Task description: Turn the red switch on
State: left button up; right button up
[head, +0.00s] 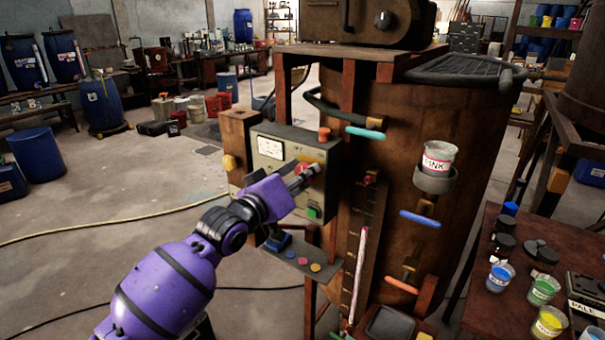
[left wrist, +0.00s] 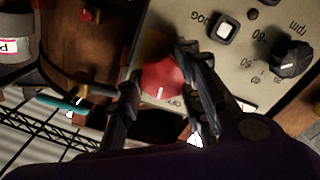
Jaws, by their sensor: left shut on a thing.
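The red switch (left wrist: 162,80) is a round red knob with a white pointer mark on the cream control panel (head: 268,150). In the left wrist view it sits between the two dark fingers of my left gripper (left wrist: 160,88), which are shut on it. In the head view my purple left arm reaches up from the bottom, and the left gripper (head: 306,176) is at the panel's right side. There the switch (head: 303,166) is partly hidden by the gripper. My right gripper is not in view.
A green button (head: 314,212) sits below the switch, and an orange-red button (head: 324,133) is on the box's top. A black knob (left wrist: 292,58) is also on the panel. A large brown vat (head: 460,240) stands right, with a cup (head: 438,158) on its holder. Paint pots stand on the table (head: 490,320).

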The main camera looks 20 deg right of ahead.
pick_arm(q)
jog(key=shift+s+d+r+m+p, duration=0.1)
jog(key=shift+m+p, duration=0.3)
jog(key=shift+m, duration=2.2)
jog(key=shift+s+d+m+p, duration=0.1)
jog(key=shift+m+p, duration=0.25)
jog(key=shift+m, duration=2.25)
jog(key=o, duration=1.1)
jog(key=shift+f, duration=0.2)
